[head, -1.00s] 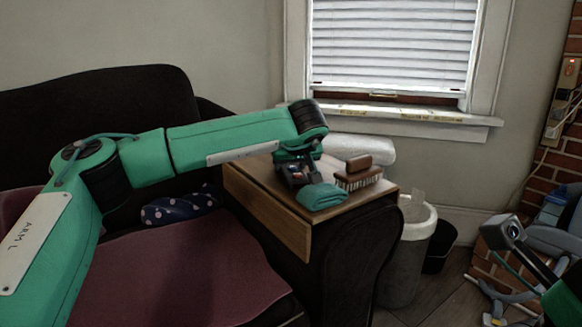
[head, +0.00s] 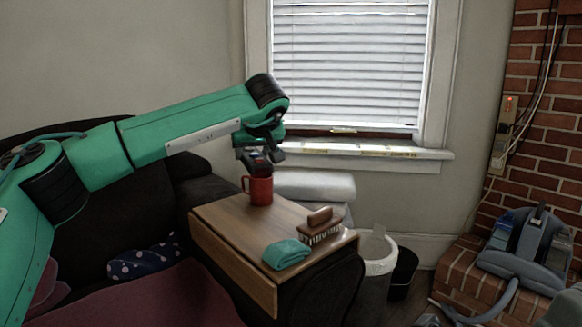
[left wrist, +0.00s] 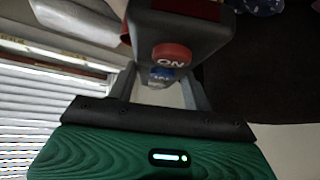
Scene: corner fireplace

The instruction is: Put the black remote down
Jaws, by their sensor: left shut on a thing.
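My left gripper (head: 262,157) is shut on the black remote (head: 256,164), above the far end of the wooden board. In the left wrist view the remote (left wrist: 190,32) shows a dark grey body and a red ON button, between the fingers of my left gripper (left wrist: 162,84). In the head view a red mug (head: 260,190) stands upright on the board, right below the remote. I cannot tell whether remote and mug touch. My right gripper is not in view.
The wooden board (head: 228,223) lies over the dark sofa's arm. A teal folded cloth (head: 286,254) and a brown brush (head: 320,228) lie at its near right. Its middle is bare. A bin (head: 375,275) stands to the right. A window sill (head: 370,158) is behind.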

